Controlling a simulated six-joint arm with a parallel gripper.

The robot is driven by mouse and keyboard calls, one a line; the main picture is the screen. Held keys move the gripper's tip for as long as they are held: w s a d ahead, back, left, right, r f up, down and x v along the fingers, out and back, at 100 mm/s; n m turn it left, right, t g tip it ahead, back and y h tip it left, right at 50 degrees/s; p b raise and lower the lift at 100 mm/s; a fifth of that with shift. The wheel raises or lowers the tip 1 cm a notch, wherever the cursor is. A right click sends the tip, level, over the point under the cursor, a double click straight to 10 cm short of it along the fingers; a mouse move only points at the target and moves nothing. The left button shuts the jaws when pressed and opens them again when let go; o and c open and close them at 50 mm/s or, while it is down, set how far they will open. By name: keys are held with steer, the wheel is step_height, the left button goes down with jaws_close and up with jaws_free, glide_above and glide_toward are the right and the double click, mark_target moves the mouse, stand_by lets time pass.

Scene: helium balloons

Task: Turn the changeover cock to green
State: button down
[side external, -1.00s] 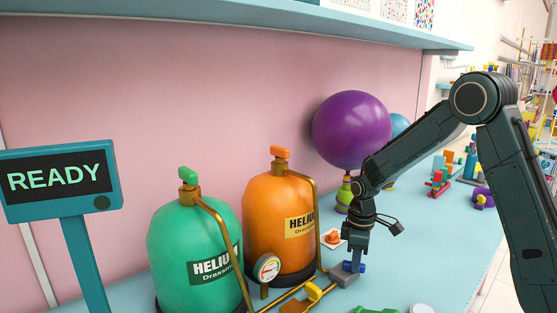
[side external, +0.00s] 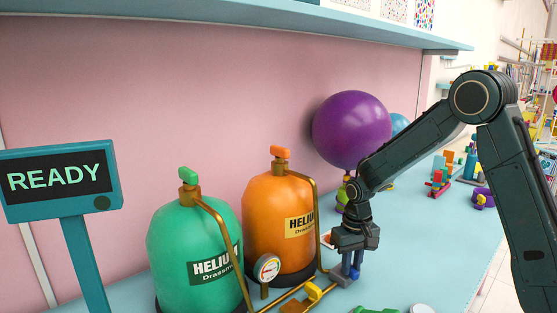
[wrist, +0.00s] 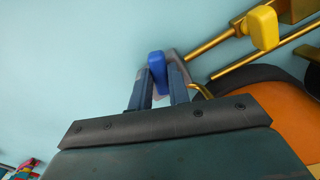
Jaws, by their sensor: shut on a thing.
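A yellow lever (side external: 314,291) sits on the brass pipework in front of the green tank (side external: 190,255) and the orange tank (side external: 275,230); it is likely the changeover cock. It also shows at the upper right of the wrist view (wrist: 262,27). My gripper (side external: 350,268) points down to the right of that lever, apart from it. Its fingers (wrist: 158,80) are shut on a blue knob (wrist: 157,66), which stands on a small grey block (side external: 340,279). The fingers partly hide the block.
A round gauge (side external: 267,268) stands in front of the tanks. A purple balloon (side external: 351,130) rises behind my gripper. A screen (side external: 62,179) reads READY in green. A green piece (side external: 375,310) and a white disc (side external: 421,309) lie near the front edge.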

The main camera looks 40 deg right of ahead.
steer(key=shift+w+a+m, duration=0.15)
steer(key=shift+m, duration=0.55)
steer(key=c, duration=1.3)
jaws_free()
step_height(320, 180, up, 14)
steer(key=shift+f, duration=0.1)
steer(key=shift+a, duration=0.1)
